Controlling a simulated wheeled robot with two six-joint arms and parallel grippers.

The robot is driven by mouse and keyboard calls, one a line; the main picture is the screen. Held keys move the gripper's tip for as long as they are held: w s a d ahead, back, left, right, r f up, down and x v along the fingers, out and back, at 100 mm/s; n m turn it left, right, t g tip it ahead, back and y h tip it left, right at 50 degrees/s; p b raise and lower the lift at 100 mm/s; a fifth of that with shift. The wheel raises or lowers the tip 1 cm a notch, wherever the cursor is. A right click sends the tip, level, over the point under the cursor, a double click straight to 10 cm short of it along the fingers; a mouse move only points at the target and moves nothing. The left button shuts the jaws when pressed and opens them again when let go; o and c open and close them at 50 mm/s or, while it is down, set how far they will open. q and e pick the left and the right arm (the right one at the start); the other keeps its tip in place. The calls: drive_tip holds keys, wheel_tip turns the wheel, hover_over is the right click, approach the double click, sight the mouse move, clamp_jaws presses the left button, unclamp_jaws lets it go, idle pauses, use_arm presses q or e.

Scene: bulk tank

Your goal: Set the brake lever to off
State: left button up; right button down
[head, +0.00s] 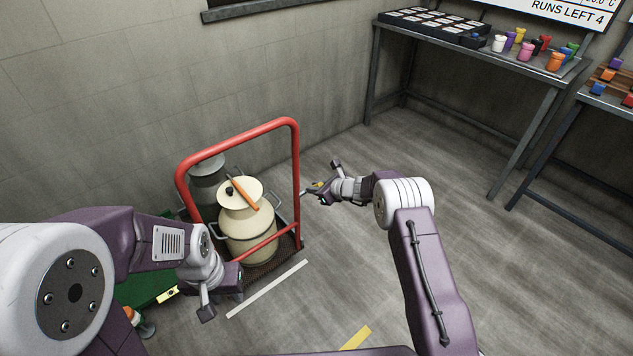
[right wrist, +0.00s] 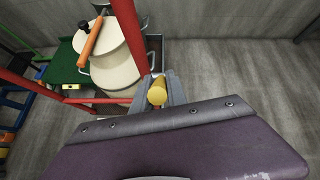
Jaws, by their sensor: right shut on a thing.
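The brake lever shows as a yellow grip (right wrist: 157,93) in the right wrist view, beside the cart's red frame. My right gripper (right wrist: 159,90) is shut on this yellow grip, with a grey finger on either side. The rest of the lever is hidden, so I cannot tell its setting. My left gripper (head: 234,286) is in front of the cart, apart from the lever; its jaws are too small and dark to read.
The red-framed cart (head: 237,133) carries a cream can (head: 250,238) with an orange handle (head: 243,193) across its lid and a grey can (head: 207,178). A green surface (head: 146,289) lies at left. Benches (head: 557,90) stand at back right; the floor between is clear.

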idle(0.4)
drive_tip(key=c, duration=1.3)
unclamp_jaws()
drive_tip(key=p+v, duration=0.1)
drive_tip(key=v, duration=0.8)
drive_tip(key=shift+r+p, duration=0.1)
drive_tip(key=shift+p, duration=0.25)
